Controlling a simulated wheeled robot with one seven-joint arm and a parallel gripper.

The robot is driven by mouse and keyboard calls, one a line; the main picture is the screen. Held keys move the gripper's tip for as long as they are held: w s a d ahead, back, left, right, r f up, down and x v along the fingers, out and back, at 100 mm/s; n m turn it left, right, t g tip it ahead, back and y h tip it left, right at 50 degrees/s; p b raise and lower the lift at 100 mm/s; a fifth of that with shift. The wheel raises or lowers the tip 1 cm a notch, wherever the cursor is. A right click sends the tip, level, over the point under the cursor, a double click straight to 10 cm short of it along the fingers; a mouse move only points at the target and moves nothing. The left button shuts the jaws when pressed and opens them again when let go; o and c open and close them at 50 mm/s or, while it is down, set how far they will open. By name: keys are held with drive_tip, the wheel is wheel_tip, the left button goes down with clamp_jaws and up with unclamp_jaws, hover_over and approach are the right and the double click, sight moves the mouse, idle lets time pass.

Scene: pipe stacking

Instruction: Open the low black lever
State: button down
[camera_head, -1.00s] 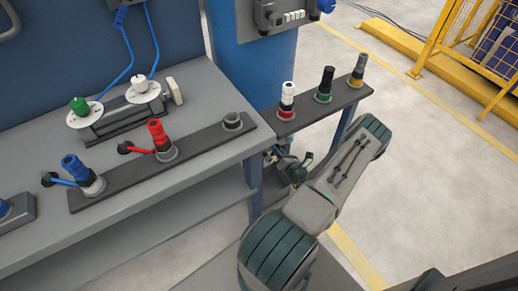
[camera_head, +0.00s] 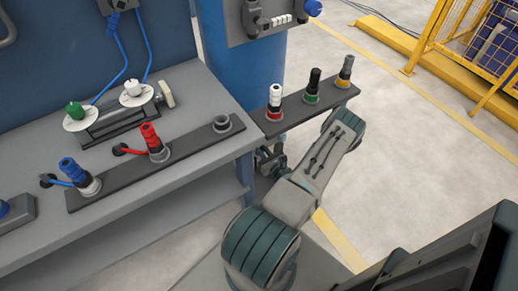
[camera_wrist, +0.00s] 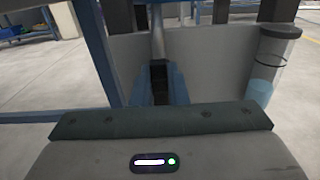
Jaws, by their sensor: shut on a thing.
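In the wrist view my gripper (camera_wrist: 161,72) reaches forward with its two blue-grey fingers close together. A dark piece (camera_wrist: 160,88) shows in the narrow space between them, and the gripper is shut on it. It looks like the low black lever, but most of it is hidden by the fingers and the gripper body. A grey metal rod (camera_wrist: 157,30) rises just beyond the fingertips. In the head view my arm reaches down beside the bench leg, where dark fittings (camera_head: 270,158) show in part.
A blue bench leg (camera_wrist: 102,55) stands close on the left, and a clear cylinder with blue liquid (camera_wrist: 268,68) on the right. Above, the bench (camera_head: 190,90) holds a rack with red and blue connectors. A small shelf (camera_head: 315,103) carries three more. Open floor lies right.

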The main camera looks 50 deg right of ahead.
drive_tip(key=shift+a+f, duration=0.1)
drive_tip(key=shift+f, duration=0.05)
idle(0.3)
drive_tip(key=c, duration=1.4)
unclamp_jaws()
drive_tip(key=shift+c, duration=0.2)
drive_tip(key=v, duration=1.3)
drive_tip(key=shift+s+p, duration=0.4)
drive_tip(key=shift+s, duration=0.1)
